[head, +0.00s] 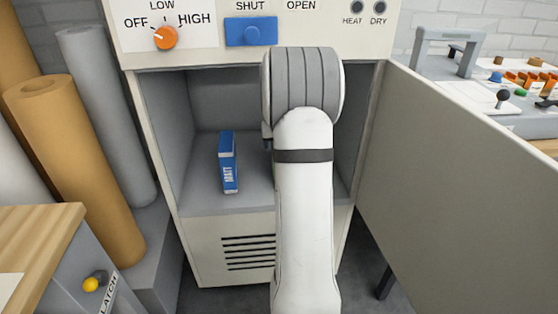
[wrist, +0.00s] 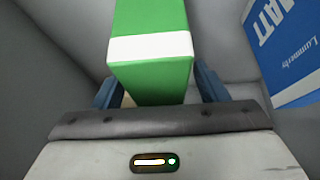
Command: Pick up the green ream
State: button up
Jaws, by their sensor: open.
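The green ream (wrist: 150,78), with a white band across it, stands in the middle of the wrist view. My gripper (wrist: 157,90) is open, with one blue finger on each side of the ream's near end. The wrist view does not clearly show whether the fingers touch it.
A blue MATT pack (head: 228,163) stands left of my arm on the cabinet floor (head: 205,201); it shows at the right in the wrist view (wrist: 290,55). The cabinet walls are close. The open door (head: 460,180) extends to the right. Paper rolls (head: 75,170) stand left.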

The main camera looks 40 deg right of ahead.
jog(key=shift+f, duration=0.3)
jog(key=shift+c, duration=0.6)
grip_shut()
dwell(0.5)
jog(key=shift+r, duration=0.1)
